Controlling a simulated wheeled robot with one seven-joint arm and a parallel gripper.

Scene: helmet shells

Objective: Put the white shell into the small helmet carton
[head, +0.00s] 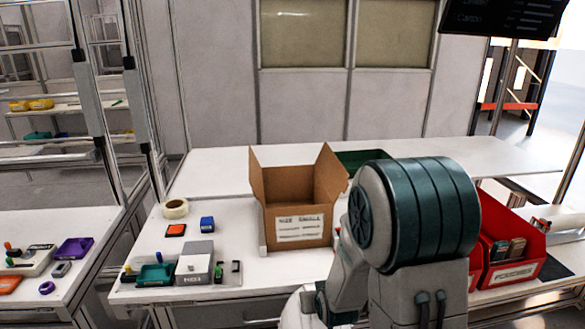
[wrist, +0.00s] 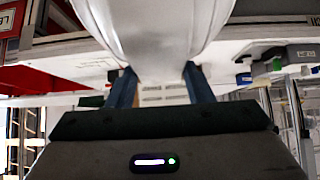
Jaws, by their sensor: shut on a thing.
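The white shell (wrist: 155,30) fills the top middle of the wrist view, smooth and rounded. My gripper (wrist: 160,78) is shut on its lower edge, with one blue finger on either side. The small helmet carton (head: 298,228) is an open brown box with its flaps up and a white size label on its front, standing on the white table in the head view. Its inside is only partly visible. My arm covers the area right of the carton in the head view, and I cannot make out the gripper or the shell clearly there.
A green bin (head: 350,160) is behind the carton, and a red bin (head: 512,278) is at right.

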